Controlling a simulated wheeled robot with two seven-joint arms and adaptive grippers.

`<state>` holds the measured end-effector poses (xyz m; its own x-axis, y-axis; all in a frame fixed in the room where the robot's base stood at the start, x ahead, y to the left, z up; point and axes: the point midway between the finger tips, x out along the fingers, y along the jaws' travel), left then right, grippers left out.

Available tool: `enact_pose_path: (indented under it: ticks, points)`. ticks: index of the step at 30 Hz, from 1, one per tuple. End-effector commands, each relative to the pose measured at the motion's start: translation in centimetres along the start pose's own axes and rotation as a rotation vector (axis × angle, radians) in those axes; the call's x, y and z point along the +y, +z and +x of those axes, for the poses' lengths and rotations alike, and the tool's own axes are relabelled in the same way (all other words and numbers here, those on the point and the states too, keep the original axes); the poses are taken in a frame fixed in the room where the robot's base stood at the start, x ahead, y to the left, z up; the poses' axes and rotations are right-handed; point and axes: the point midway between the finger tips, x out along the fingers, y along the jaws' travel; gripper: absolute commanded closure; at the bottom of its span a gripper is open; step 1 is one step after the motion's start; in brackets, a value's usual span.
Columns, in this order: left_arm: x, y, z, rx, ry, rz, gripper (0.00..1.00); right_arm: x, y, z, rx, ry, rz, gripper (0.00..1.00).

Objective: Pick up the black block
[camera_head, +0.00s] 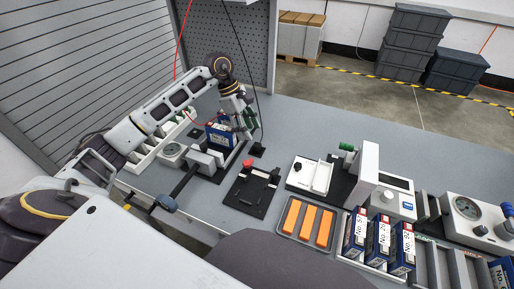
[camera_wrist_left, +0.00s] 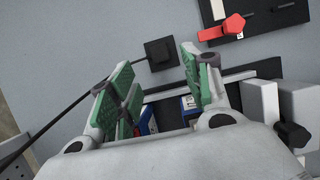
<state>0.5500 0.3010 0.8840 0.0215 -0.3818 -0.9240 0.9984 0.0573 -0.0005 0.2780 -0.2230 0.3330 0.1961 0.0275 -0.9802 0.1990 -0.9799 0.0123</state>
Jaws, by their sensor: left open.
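The black block (camera_head: 256,150) is small and lies on the grey table, with a black cable running to it. It also shows in the left wrist view (camera_wrist_left: 161,53), just beyond the fingertips and roughly centred between them. My left gripper (camera_head: 246,128) is above the table, a little behind and above the block in the head view. Its green-padded fingers (camera_wrist_left: 157,68) are apart in the left wrist view, with nothing held between their tips. My right gripper is not in view.
A blue box (camera_head: 218,136) stands close beside my left gripper. A black plate (camera_head: 250,192) with a red knob (camera_head: 247,163) lies in front of the block. An orange-bar tray (camera_head: 283,231) and instruments are to the right. The table behind the block is clear.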

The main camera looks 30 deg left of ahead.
Motion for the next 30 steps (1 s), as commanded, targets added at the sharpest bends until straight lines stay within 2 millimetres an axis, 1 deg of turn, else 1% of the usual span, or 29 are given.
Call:
enact_pose_path:
  ticks: [1,5,15,19,23,30]
  points:
    - [0.0,0.0,0.6,-0.001,-0.001,0.0,0.51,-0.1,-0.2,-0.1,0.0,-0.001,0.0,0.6]
    - [0.0,0.1,1.2,-0.001,0.0,0.001,0.51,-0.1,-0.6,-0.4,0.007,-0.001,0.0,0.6]
    - [0.0,0.0,1.3,-0.001,0.0,0.0,0.51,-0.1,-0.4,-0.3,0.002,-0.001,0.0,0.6]
    - [0.0,0.1,1.7,-0.001,0.0,0.0,0.51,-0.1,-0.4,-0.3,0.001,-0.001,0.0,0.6]
    - [-0.1,0.3,2.7,-0.002,-0.002,0.0,0.51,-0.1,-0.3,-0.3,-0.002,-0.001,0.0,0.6]
    - [-0.2,0.7,5.4,-0.002,-0.001,0.0,0.51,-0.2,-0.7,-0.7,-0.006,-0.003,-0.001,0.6]
